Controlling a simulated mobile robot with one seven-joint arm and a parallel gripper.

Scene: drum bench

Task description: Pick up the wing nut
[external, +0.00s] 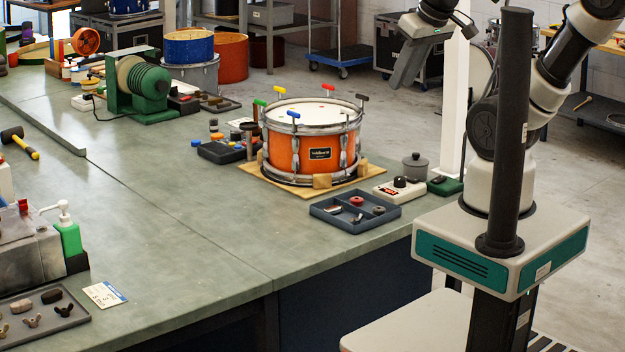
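Small winged pieces that look like wing nuts lie in a dark tray (72,322) at the bottom left: a grey one (32,321) and a brownish one (3,330) cut by the picture edge. A small metal piece (357,218) in the blue-grey divided tray (343,227) before the orange drum may also be a wing nut; it is too small to tell. My gripper (402,78) hangs high at the top, right of the drum and apart from the bench. Its fingers are not clear, and I see nothing held.
The orange drum (312,152) stands on a wooden board, with upright coloured-handled keys around its rim. A white box (399,191) and a grey lidded pot (415,166) stand right of the tray. A green pump bottle (67,235) stands at left. The bench middle is clear.

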